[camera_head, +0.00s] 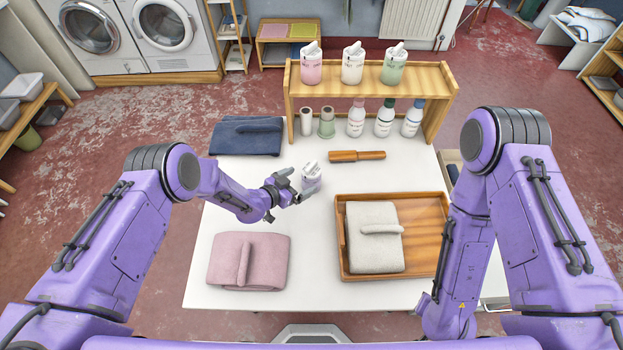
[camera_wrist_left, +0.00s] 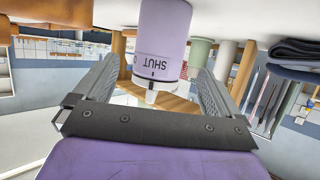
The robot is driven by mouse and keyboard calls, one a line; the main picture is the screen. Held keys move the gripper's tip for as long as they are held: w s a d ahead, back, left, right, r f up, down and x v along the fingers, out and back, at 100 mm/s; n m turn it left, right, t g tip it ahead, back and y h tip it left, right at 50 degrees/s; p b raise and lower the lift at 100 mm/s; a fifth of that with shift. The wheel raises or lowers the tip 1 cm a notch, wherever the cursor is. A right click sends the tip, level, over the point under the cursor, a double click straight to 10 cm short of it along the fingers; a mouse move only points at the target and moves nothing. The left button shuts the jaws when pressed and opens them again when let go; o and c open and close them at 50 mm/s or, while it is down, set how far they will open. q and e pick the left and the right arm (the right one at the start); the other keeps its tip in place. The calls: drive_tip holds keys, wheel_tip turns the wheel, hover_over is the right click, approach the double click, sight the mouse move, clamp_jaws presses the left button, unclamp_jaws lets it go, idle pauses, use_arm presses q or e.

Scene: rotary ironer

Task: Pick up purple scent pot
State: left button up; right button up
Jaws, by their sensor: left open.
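The purple scent pot (camera_head: 311,178) stands on the white table, with a white top piece. My left gripper (camera_head: 301,185) is open around or just short of it, its fingers to either side. In the left wrist view, which is upside down, the purple pot (camera_wrist_left: 163,38) shows between the two open fingers (camera_wrist_left: 157,75) with the word SHUT on its band. A gap shows on both sides, so I see no contact. My right arm comes in from the right; its gripper is hidden from view.
A wooden rack (camera_head: 372,90) holds pink, white and green pots above several bottles. A wooden roller (camera_head: 357,156) lies behind the pot. A wooden tray (camera_head: 425,262) with a beige towel (camera_head: 372,250), a pink towel (camera_head: 262,262) and a navy towel (camera_head: 246,139) lie around.

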sight(304, 180)
use_arm(q)
drive_tip(key=x, duration=0.4)
drive_tip(key=shift+w+d+f, duration=0.1)
drive_tip(key=shift+w+d, duration=0.05)
drive_tip(key=shift+d, duration=0.05)
drive_tip(key=c, duration=1.2)
drive_tip(key=shift+o, duration=0.2)
wheel_tip(304, 180, up, 10)
drive_tip(key=shift+r, duration=0.1)
